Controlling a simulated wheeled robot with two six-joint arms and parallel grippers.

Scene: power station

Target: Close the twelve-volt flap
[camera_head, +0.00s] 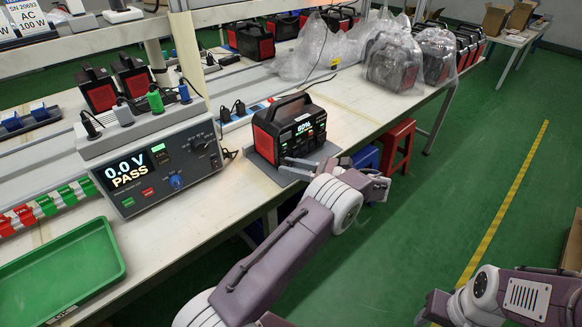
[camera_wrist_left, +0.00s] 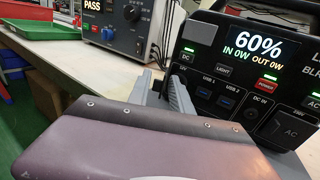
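The black power station (camera_head: 291,130) with red ends stands on a grey mat on the bench, its lit screen facing me. In the left wrist view, its front panel (camera_wrist_left: 240,88) fills the right side and reads 60%. The twelve-volt label sits just below the DC button; the socket and flap under it are hidden behind my finger, so I cannot tell how the flap stands. My left gripper (camera_head: 297,168) is at the panel's lower left. In the wrist view, its ribbed finger (camera_wrist_left: 180,98) is close to the panel; contact and finger gap are unclear.
A tester (camera_head: 155,165) reading 0.0 V PASS stands left of the power station. A green tray (camera_head: 60,268) lies at the bench's front left. Bagged power stations (camera_head: 392,62) stand farther back. Red (camera_head: 397,143) and blue stools are under the bench edge. My right arm shows at lower right.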

